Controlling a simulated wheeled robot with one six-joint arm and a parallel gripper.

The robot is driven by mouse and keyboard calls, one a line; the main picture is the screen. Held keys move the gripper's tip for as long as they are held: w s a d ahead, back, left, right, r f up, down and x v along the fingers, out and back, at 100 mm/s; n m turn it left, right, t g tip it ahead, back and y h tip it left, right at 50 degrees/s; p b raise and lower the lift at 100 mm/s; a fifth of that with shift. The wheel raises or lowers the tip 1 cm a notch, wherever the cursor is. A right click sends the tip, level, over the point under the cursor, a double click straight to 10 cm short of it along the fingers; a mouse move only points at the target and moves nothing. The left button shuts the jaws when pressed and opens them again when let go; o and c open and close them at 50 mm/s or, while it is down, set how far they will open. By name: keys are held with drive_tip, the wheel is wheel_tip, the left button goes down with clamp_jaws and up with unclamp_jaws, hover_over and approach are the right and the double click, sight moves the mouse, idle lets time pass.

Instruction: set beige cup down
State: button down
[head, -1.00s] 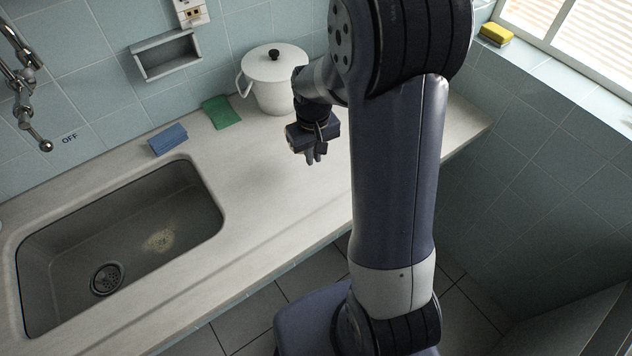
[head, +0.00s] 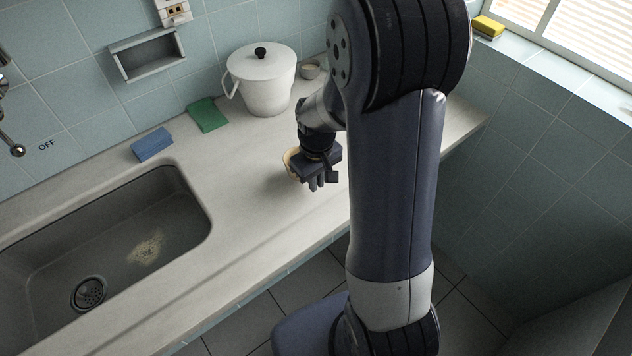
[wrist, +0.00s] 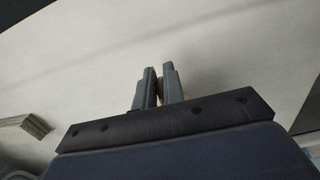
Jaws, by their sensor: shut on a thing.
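The beige cup (head: 291,163) shows only as a curved edge at the left of my gripper (head: 316,184) in the head view; the gripper hides most of it. My gripper is shut on the cup, over the counter near its front edge. I cannot tell whether the cup touches the counter (head: 240,200).
A green cloth (head: 207,115) and a blue sponge (head: 152,145) lie at the wall. The sink (head: 110,245) opens at left. Counter between sink and gripper is clear.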

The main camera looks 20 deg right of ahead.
drive_tip(key=shift+f, duration=0.6)
drive_tip(key=shift+f, duration=0.25)
drive_tip(key=c, duration=1.5)
unclamp_jaws()
drive_tip(key=shift+r, duration=0.1)
wheel_tip(320, 180, up, 12)
drive_tip(key=shift+r, duration=0.2)
